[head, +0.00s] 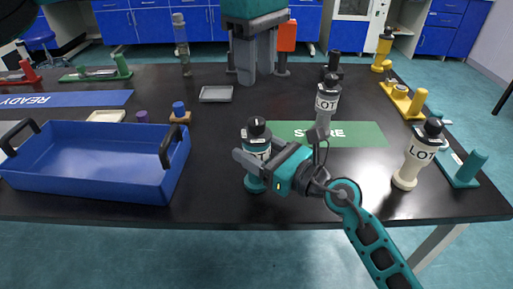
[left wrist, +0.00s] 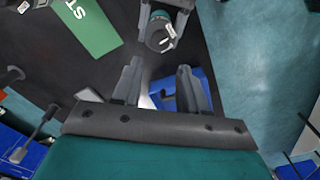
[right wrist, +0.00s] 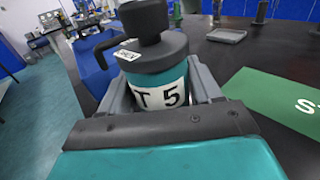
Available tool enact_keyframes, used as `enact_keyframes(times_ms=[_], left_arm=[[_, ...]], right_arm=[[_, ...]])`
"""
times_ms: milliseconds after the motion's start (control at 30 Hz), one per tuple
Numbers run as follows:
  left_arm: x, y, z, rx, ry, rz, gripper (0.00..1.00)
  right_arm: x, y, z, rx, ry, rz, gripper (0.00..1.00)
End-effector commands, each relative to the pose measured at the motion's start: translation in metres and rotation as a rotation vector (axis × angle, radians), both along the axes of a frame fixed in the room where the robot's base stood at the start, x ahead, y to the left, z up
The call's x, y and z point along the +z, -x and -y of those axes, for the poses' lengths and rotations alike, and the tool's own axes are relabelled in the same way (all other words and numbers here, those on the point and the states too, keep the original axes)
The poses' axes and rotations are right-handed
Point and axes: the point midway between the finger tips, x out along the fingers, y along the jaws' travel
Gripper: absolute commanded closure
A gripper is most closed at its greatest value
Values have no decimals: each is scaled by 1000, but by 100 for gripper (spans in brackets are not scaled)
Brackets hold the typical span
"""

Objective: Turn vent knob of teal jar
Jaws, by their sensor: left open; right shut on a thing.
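The teal jar (head: 257,148) is upright near the table's front edge, with a black knob (head: 257,125) on top. My left gripper (head: 257,74) points down, open and empty, beyond and above the jar. In the left wrist view its fingers (left wrist: 160,88) are apart, with the jar (left wrist: 160,32) beyond them.
A blue tray (head: 85,185) with black handles stands left of the jar. A grey bottle (head: 326,103) stands behind, at the green mat (head: 365,136). A cream "LOT" bottle (head: 413,160) stands right, near my right arm. Table space between tray and jar is clear.

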Motion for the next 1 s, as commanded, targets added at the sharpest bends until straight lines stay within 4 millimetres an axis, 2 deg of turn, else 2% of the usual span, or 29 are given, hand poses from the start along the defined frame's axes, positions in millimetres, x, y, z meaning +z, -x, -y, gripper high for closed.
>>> enact_keyframes(times_ms=[67, 167, 267, 367, 500, 600, 800, 1000], left_arm=[[0, 0, 0, 0, 0, 0, 57], [-1, 1, 2, -5, 13, -3, 48], [-6, 5, 13, -31, 83, -21, 40], [-11, 16, 38, -82, 241, -58, 40], [-17, 32, 72, -123, 540, -109, 40], [-29, 38, 83, -104, 718, -127, 40], [-43, 48, 91, -1, 1048, -138, 40], [-48, 53, 80, 182, 1337, -121, 40]], right_arm=[[0, 0, 0, 0, 1, -1, 72], [0, 0, 0, 0, 1, -1, 72], [0, 0, 0, 0, 1, -1, 72], [0, 0, 0, 0, 1, -1, 72], [0, 0, 0, 0, 1, -1, 72], [0, 0, 0, 0, 1, -1, 72], [0, 0, 0, 0, 1, -1, 72], [0, 0, 0, 0, 1, -1, 72]])
